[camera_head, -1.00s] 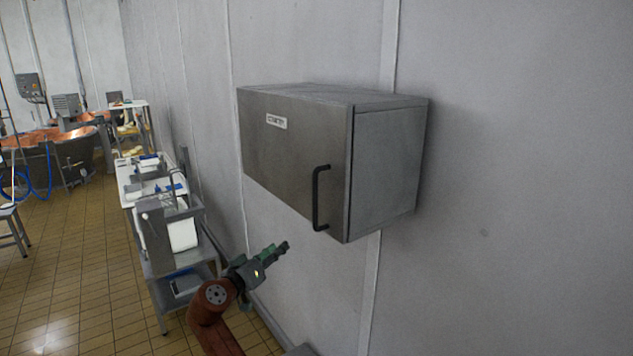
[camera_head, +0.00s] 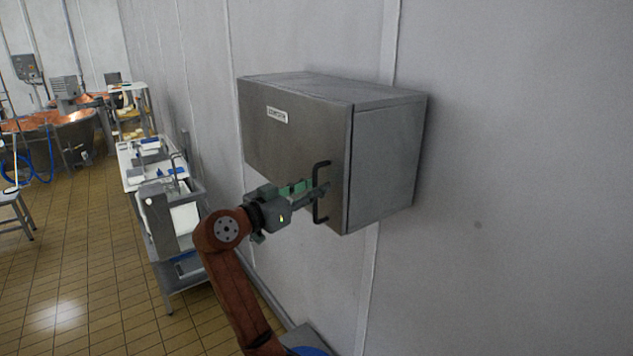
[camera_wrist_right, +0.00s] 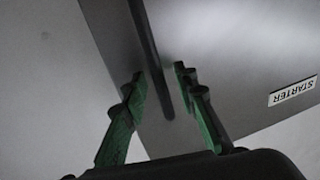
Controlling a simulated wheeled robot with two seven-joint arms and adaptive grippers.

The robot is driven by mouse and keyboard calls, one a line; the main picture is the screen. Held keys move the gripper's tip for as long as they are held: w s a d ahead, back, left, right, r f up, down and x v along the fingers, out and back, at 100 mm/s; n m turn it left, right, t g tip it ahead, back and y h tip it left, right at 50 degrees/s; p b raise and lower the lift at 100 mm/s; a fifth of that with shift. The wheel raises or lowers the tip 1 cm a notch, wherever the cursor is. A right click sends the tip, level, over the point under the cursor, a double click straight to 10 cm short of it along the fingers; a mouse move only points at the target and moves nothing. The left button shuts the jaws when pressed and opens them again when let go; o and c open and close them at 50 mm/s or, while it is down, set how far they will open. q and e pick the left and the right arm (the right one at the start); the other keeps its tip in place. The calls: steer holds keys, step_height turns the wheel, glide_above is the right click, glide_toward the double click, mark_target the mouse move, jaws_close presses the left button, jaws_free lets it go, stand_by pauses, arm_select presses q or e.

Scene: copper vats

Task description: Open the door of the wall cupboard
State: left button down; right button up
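The wall cupboard (camera_head: 300,130) is a grey metal box on the wall, its door shut, with a white label on the door. The black bar handle (camera_head: 317,212) stands upright near the door's right edge. My right gripper (camera_head: 322,190) is at the handle. In the right wrist view the fingers (camera_wrist_right: 162,85) are open, one on each side of the handle bar (camera_wrist_right: 148,50), with a gap visible at least on one side. The label there reads STARTER (camera_wrist_right: 292,91). My left gripper is not in view.
A steel sink bench (camera_head: 170,210) stands along the wall at the left, below and beyond the cupboard. Copper vats (camera_head: 50,130) are farther back left. The tiled floor (camera_head: 90,280) at the left is clear.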

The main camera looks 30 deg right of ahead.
steer(key=shift+w+d, duration=0.1)
steer(key=shift+d, duration=0.15)
steer(key=shift+c, duration=0.7)
jaws_close()
